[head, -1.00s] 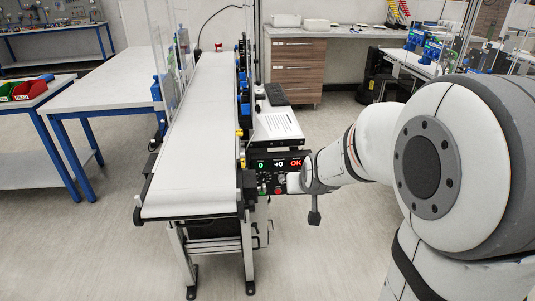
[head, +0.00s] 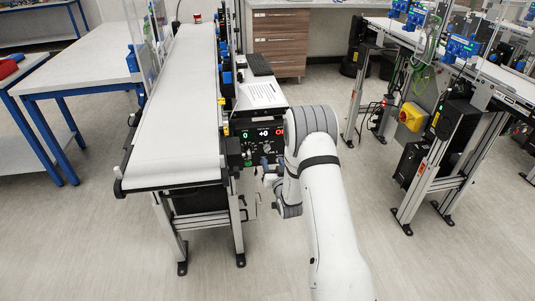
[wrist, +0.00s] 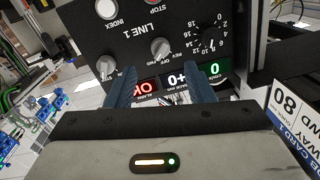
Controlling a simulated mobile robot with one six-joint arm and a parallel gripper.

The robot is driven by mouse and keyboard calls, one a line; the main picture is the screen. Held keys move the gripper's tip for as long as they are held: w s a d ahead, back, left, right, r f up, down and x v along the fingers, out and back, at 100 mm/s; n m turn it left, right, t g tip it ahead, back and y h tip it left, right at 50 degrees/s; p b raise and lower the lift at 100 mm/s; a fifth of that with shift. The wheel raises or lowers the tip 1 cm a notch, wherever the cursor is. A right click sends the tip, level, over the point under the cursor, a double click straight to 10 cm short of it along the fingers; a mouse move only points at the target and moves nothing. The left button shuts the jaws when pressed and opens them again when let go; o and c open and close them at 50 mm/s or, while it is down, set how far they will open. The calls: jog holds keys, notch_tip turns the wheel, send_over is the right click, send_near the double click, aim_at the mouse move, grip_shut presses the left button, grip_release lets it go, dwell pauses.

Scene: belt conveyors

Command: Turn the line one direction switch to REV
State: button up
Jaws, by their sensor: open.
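The line one control panel (head: 263,140) is black and mounted on the right side of the near conveyor. In the wrist view it appears upside down, with the LINE 1 label (wrist: 139,30). A grey selector knob (wrist: 160,48) with small REV, OFF and FWD lettering beside it is the direction switch. I cannot tell clearly which way it points. My gripper (wrist: 160,72) is open, its two blue fingers to either side of the knob's column in the picture and apart from it. The fingers hold nothing. In the head view my arm hides part of the panel.
A second selector knob (wrist: 105,66), a white INDEX button (wrist: 106,9), a red STOP button (wrist: 154,3) and a numbered dial (wrist: 208,40) are close by. Lit displays (wrist: 175,81) sit beside the fingers. The white belt (head: 180,110) is empty. Open floor lies in front.

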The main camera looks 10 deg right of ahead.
aim_at(267, 149)
jog(key=w, duration=0.7)
jog(key=shift+w+a+p, duration=0.2)
jog(key=shift+a+p, duration=0.1)
jog(key=shift+p, duration=0.05)
jog(key=shift+c, duration=0.5)
